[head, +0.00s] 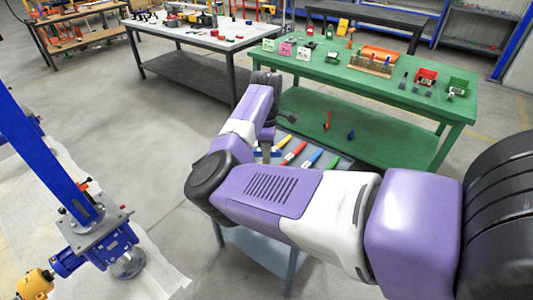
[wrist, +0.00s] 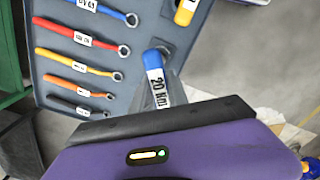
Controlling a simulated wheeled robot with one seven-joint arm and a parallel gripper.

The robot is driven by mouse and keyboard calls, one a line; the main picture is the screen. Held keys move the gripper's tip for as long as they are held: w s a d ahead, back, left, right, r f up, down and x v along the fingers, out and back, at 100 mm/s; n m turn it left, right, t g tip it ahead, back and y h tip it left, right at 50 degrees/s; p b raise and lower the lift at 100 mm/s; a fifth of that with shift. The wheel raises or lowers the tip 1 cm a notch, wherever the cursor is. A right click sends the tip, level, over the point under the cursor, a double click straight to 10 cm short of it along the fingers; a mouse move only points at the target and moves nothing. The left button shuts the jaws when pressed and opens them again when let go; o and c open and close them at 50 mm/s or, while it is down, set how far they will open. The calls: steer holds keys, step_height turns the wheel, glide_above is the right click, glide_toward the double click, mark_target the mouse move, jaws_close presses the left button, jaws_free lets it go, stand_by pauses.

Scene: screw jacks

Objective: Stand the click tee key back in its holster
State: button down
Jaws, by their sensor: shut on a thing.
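The click tee key (wrist: 153,60) shows in the wrist view as a blue cap and a white label reading 20 Nm. My gripper (wrist: 168,88) is shut on it; the grey fingers show around the label. The key's lower part is hidden. The blue cap appears over a dark socket-like shape (wrist: 166,46) on the grey tray's right side, perhaps its holster. I cannot tell whether the key is in it or above it. A second key with a yellow grip (wrist: 185,12) is at the top edge. In the head view my arm hides the key.
The grey tray (wrist: 48,68) holds several coloured spanners, also in the head view, on a blue-grey stand (head: 262,250). Behind it is a green bench (head: 375,82) with small bins. A blue post (head: 45,150) with a screw jack (head: 100,240) stands at left. Floor between is clear.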

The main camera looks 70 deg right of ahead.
steer(key=shift+f, duration=0.15)
steer(key=shift+f+b, duration=0.7)
steer(key=shift+f, duration=1.75)
steer(key=c, duration=1.2)
jaws_free()
steer(key=shift+r+b, duration=0.3)
steer(key=shift+r, duration=3.6)
